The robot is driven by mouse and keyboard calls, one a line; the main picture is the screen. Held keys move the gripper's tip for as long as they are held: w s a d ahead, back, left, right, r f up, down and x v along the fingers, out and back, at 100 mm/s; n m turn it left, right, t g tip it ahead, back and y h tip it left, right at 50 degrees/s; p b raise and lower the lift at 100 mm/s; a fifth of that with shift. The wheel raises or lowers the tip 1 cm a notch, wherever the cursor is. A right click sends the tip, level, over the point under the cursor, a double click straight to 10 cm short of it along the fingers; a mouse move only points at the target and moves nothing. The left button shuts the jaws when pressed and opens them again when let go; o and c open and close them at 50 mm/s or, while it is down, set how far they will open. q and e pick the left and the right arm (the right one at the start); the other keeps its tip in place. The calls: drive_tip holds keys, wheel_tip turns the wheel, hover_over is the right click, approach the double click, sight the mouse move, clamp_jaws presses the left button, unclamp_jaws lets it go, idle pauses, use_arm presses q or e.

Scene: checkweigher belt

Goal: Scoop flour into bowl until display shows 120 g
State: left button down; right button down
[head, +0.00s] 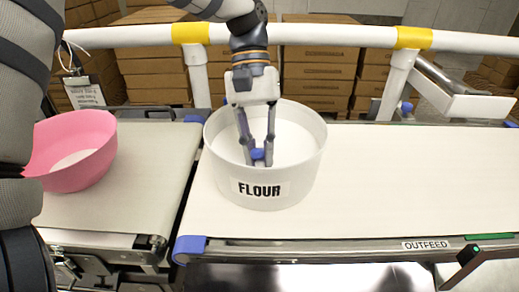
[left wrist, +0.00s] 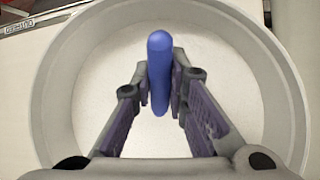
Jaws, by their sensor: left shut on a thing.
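The white round tub marked FLOUR (head: 305,165) stands on the right-hand belt and holds white flour; in the left wrist view its wall (left wrist: 50,90) rings the gripper. My left gripper (head: 258,150) points down inside the tub, shut on a blue handle, taken to be the scoop's (left wrist: 159,75). Only this blue part shows; whether a scoop end lies in the flour cannot be seen. The pink bowl (head: 85,150) sits on the left-hand belt with some white flour in its bottom. No weight display is legible in these frames. My right gripper is not in view.
A white guard rail (head: 310,35) with yellow bands runs behind the belts. Stacked cardboard boxes (head: 155,75) stand beyond it. A gap separates the left belt (head: 140,190) from the outfeed belt (head: 420,180), which is clear right of the tub.

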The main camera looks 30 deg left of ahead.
use_arm(q)
wheel_tip(320, 180, up, 12)
drive_tip(key=shift+r, duration=0.15)
idle(1.0)
idle(0.6)
